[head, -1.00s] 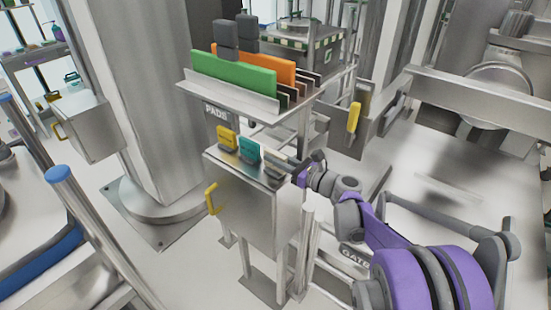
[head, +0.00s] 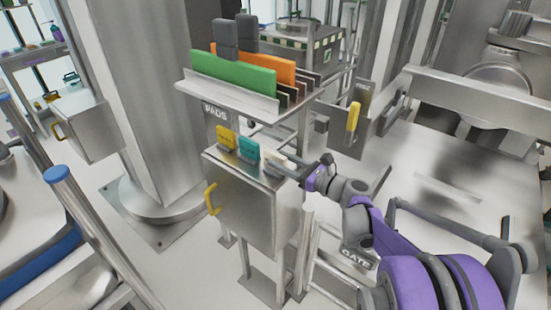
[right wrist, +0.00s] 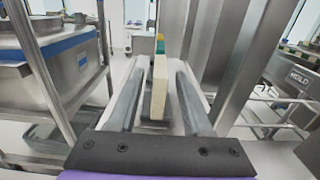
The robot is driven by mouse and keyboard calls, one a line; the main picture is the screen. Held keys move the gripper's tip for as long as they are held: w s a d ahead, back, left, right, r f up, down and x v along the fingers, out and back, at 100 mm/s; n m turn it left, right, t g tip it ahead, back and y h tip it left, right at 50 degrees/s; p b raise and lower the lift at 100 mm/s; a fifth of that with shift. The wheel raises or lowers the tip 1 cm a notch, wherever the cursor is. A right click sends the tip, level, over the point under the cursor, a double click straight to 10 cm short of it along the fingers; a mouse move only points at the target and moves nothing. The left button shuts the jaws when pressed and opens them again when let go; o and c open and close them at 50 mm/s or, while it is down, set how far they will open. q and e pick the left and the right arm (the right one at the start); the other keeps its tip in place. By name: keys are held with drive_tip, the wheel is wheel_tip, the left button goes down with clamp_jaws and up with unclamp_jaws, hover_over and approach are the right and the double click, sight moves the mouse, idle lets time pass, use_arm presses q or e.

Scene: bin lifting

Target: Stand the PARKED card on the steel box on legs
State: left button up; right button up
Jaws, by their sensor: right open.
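The steel box on legs (head: 245,205) stands in the middle of the head view, with a yellow handle on its front. A yellow card (head: 226,138), a teal card (head: 249,149) and a cream card (head: 275,157) stand in a row on its top. Lettering on the cream card is too small to read, so I cannot confirm it is the PARKED one. My right gripper (head: 294,166) is open at the box's right top edge. In the right wrist view the cream card (right wrist: 160,103) stands upright between the fingers, with a gap on both sides. My left gripper is out of view.
A shelf (head: 235,98) with green and orange boards and grey blocks rises just behind the box. A thick steel column (head: 150,110) stands to the left. A gate with a yellow handle (head: 353,116) is at the right.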

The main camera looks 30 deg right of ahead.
drive_tip(key=v, duration=1)
drive_tip(key=s+a+f+n+g, duration=0.2)
drive_tip(key=a+f+n+g, duration=0.3)
drive_tip(key=a, duration=0.3)
drive_tip(key=s+a+f+n+g, duration=0.3)
drive_tip(key=a+f+n, duration=0.2)
drive_tip(key=a+n, duration=0.3)
drive_tip(key=s+a+f+n+g+h, duration=0.1)
drive_tip(key=s+a+f+n+h, duration=0.1)
drive_tip(key=s+n, duration=0.5)
drive_tip(key=s+a+f+n+g+h, duration=0.1)
drive_tip(key=s+f+n+h, duration=0.3)
drive_tip(key=n, duration=0.7)
drive_tip(key=s+f+g, duration=0.1)
drive_tip(key=s, duration=0.1)
drive_tip(key=shift+s+a+f+n+g+h, duration=0.25)
drive_tip(key=shift+s+a+n+g+h, duration=0.05)
drive_tip(key=shift+s+a+h, duration=0.1)
